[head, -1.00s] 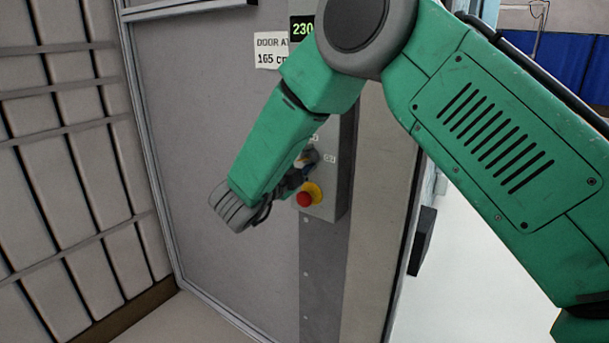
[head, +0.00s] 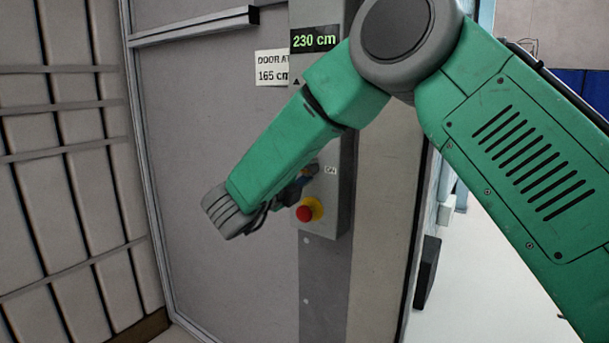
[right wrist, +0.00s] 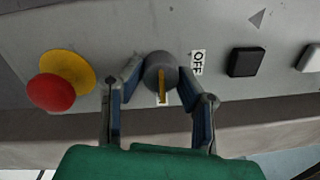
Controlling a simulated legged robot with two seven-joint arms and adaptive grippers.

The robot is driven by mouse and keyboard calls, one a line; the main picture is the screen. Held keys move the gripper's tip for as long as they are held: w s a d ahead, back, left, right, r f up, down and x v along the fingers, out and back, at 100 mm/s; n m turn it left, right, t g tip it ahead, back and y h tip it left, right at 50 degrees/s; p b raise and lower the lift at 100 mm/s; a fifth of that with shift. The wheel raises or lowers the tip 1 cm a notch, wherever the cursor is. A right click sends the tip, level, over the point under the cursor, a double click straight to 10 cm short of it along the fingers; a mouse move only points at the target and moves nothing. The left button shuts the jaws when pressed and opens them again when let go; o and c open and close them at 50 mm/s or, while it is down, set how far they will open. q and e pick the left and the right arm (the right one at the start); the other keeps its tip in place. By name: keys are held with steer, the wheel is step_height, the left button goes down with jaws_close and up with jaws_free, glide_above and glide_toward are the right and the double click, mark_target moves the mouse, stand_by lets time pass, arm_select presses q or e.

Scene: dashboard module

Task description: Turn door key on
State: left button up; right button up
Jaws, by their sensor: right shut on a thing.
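The door key switch is a round dark grey knob (right wrist: 158,66) with a yellow bar, on a grey control box (head: 335,200). In the right wrist view the bar points down toward a small white label that it partly covers. An OFF label (right wrist: 197,62) is right of the knob. My right gripper (right wrist: 161,78) is shut on the knob, with one blue-padded finger on each side. In the head view my right gripper (head: 304,180) is at the box, and my forearm and wrist hide most of the knob. An ON label (head: 330,170) is just right of it. My left gripper is not in view.
A red emergency button (head: 306,212) on a yellow base is just below the knob. A black button (right wrist: 246,62) and a white button are beyond the OFF label. A green-lettered display (head: 314,40) reads 230 cm. A ribbed wall stands at left; open floor lies at right.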

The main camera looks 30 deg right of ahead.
steer(key=shift+f, duration=0.35)
steer(key=o, duration=1.1)
steer(key=shift+o, duration=0.2)
steer(key=shift+r, duration=0.1)
steer(key=v, duration=1.2)
